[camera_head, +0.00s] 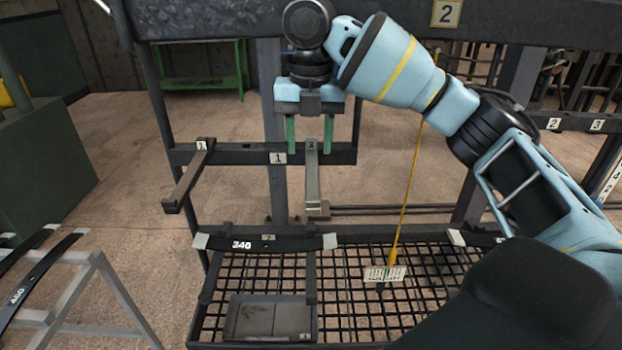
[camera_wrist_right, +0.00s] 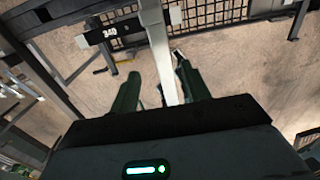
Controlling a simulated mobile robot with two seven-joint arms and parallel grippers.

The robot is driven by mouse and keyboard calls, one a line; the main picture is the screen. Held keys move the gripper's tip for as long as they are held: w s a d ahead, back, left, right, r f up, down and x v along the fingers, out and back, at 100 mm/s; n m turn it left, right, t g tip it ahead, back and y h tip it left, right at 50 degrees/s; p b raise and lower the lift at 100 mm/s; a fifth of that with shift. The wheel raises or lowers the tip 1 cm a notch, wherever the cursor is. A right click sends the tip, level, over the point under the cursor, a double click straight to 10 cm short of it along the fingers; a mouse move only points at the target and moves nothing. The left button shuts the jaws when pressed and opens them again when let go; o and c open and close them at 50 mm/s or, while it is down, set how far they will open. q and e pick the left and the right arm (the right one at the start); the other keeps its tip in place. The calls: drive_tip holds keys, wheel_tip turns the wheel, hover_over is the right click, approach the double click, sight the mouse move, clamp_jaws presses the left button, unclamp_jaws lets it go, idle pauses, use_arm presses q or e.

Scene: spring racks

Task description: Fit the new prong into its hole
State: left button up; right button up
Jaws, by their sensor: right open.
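Another prong (camera_head: 188,180) sticks out from the crossbar's left part. My right gripper (camera_head: 310,150) hangs over the prong with tag 3, its green fingers open on either side of it. In the right wrist view the light prong (camera_wrist_right: 155,40) runs between the open fingers (camera_wrist_right: 157,70), with gaps visible. I cannot tell whether this prong is seated in a hole; its root is hidden. My left gripper is not in view.
A leaf spring marked 340 (camera_head: 270,243) lies across the rack below the prongs. A grey tray (camera_head: 270,318) sits on the mesh shelf (camera_head: 350,305). A yellow cord with a tag (camera_head: 385,273) hangs right of the gripper. A trestle with springs (camera_head: 75,290) stands at left.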

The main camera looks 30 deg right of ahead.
drive_tip(key=s+a+r, duration=0.1)
drive_tip(key=s+a, duration=0.7)
drive_tip(key=s, duration=0.5)
idle(0.5)
